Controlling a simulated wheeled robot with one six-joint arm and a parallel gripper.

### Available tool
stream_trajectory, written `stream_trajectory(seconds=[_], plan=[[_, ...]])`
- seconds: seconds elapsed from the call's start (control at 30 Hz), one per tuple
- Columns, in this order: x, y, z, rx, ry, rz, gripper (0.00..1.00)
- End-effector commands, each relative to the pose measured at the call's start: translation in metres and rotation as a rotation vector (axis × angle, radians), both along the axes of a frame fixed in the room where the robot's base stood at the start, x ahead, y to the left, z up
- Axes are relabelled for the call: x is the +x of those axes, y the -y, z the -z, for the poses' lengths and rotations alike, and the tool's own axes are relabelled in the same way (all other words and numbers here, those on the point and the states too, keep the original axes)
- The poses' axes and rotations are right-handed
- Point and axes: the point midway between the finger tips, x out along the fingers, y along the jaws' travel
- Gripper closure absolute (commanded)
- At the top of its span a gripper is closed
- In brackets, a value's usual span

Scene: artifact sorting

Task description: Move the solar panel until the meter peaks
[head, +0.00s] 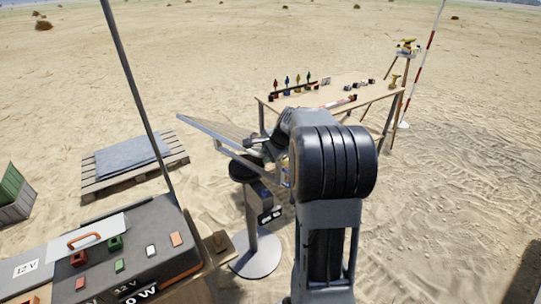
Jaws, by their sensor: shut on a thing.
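The solar panel (212,136) is a thin tilted sheet on a round-based grey stand (251,205), left of my arm. It shows nearly edge-on, with a bar along its lower side. My gripper (264,148) is at the panel's right end, shut on the panel's bar or handle; my arm hides much of the grip. A dark box (268,208) is on the stand's column.
A wooden table (345,108) with small coloured items stands behind my arm. A pallet (135,170) with a grey slab lies left of the panel. A thin dark pole (135,85) rises near the case. Open sand lies right.

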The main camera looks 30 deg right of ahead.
Motion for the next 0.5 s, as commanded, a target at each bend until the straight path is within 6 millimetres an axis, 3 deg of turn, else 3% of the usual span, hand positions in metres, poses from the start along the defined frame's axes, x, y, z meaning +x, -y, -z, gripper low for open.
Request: stream_trajectory(seconds=[0.03,0.07,0.3,0.5], plan=[[0.0002,0.0,0.0,0.0,0.001,0.0,1.0],[0.0002,0.0,0.0,0.0,0.001,0.0,0.82],[-0.0004,0.0011,0.0,0.0,0.001,0.001,0.59],[-0.0005,0.0016,-0.0001,0.0,0.001,0.002,0.58]])
